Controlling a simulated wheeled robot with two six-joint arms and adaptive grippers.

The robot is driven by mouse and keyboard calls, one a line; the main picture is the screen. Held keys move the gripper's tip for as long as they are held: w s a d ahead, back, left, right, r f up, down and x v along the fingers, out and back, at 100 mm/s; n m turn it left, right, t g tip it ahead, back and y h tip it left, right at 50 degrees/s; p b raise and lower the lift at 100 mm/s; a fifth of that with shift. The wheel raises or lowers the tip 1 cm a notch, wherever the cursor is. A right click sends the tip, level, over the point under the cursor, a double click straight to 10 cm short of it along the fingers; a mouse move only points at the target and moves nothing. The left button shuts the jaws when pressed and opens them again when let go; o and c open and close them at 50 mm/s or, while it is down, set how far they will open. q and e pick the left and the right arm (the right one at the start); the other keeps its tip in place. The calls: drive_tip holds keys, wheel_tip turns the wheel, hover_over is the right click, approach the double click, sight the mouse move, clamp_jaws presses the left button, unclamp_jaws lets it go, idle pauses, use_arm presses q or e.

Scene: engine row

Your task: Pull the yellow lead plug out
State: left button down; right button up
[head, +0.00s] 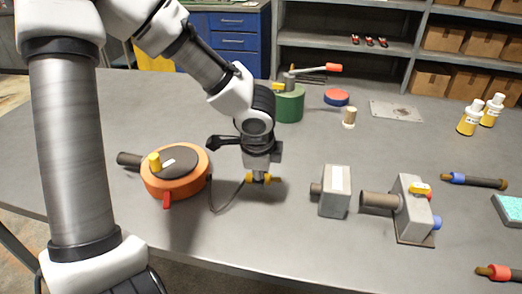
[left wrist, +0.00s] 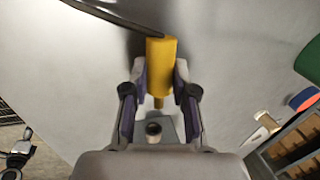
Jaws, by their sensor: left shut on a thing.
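The yellow lead plug (head: 251,178) is between the fingers of my left gripper (head: 260,176), which is shut on it above the table. In the left wrist view the plug (left wrist: 161,60) lies lengthwise between the fingers, its narrow tip toward the palm side of the picture. A dark lead (head: 213,207) loops from it toward the orange round unit (head: 176,185). A grey block (head: 336,190) with a round stub on its left face stands to the right, apart from the plug. My right gripper is out of view.
The orange unit has a yellow knob on top. A second grey block (head: 412,208) with a brown cylinder, a green drum (head: 289,104), a small tan cylinder (head: 349,118) and yellow bottles (head: 469,119) stand around. The front middle of the table is clear.

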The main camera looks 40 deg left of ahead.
use_arm(q)
drive_tip(key=shift+f+b, duration=1.25)
drive_tip(key=shift+f, duration=0.2)
drive_tip(key=c, duration=1.1)
unclamp_jaws()
drive_tip(key=shift+r, duration=0.1)
drive_tip(key=shift+c, duration=0.2)
drive_tip(key=shift+r, duration=0.25)
clamp_jaws()
